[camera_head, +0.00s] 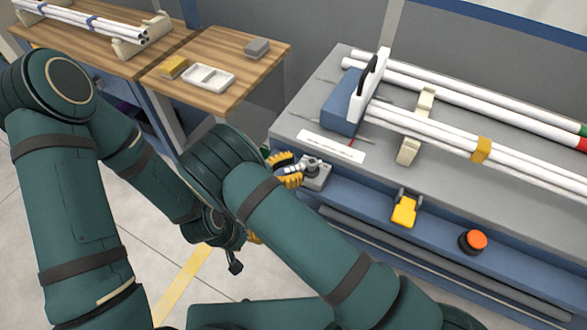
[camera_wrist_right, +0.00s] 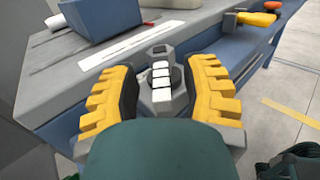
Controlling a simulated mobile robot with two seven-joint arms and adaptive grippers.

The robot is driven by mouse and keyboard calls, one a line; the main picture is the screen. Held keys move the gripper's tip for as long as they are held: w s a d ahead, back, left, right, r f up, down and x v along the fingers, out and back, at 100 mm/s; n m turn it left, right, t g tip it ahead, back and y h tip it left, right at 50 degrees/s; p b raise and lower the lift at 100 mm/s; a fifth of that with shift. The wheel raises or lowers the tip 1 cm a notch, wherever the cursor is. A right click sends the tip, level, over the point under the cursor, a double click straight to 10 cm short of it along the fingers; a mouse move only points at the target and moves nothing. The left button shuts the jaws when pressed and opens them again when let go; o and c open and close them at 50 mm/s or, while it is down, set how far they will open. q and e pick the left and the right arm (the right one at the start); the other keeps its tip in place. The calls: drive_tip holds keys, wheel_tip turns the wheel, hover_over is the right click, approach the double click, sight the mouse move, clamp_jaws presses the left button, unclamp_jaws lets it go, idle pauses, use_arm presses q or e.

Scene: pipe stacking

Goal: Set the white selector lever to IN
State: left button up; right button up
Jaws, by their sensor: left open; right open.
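The white selector lever (camera_wrist_right: 161,80) sits on a grey selector block (camera_wrist_right: 158,48) at the bench edge. In the wrist view it points down the picture, toward my palm. The lever also shows in the head view (camera_head: 294,169), partly covered by a finger. My right gripper (camera_head: 287,168) is open around the lever; in the wrist view its yellow fingers (camera_wrist_right: 160,92) stand on both sides with gaps to the lever. No IN marking is legible. My left gripper (camera_head: 246,249) is low, away from the lever, mostly hidden behind my right arm; its visible yellow part is small.
A white label strip (camera_head: 330,146) lies behind the selector. A yellow lever part (camera_head: 404,210) and an orange button (camera_head: 473,241) are along the bench front. A blue block (camera_head: 343,105) and white pipes (camera_head: 440,138) lie on the bench top. A wooden table (camera_head: 225,50) is at the back left.

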sight(293, 168)
wheel_tip(293, 168, up, 9)
drive_tip(key=shift+r, duration=0.1)
idle(0.7)
